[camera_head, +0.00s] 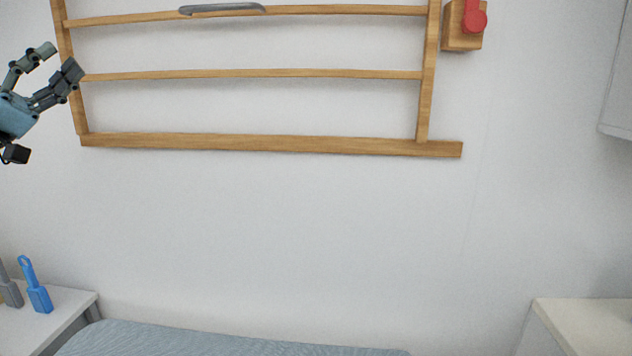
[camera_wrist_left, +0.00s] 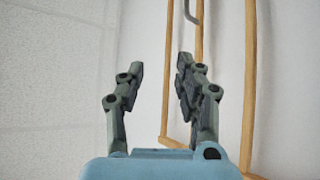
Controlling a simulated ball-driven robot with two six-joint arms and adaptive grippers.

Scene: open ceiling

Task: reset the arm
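My left gripper (camera_head: 64,63) is at the upper left of the head view, raised in front of the wall near the left post of a wooden rack (camera_head: 270,143). Its two dark fingers are spread apart with nothing between them. In the left wrist view the fingers of the left gripper (camera_wrist_left: 160,75) also stand apart and empty, with the wooden rack (camera_wrist_left: 249,80) behind and to the right. My right gripper is not in either view.
A grey curved object (camera_head: 222,9) is on the rack's upper rail. A wooden block with a red part (camera_head: 474,21) is on the wall. A blue-handled tool (camera_head: 37,290) stands on a white surface (camera_head: 62,318) at lower left. A pale counter (camera_head: 590,325) is lower right. The wall's middle is clear.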

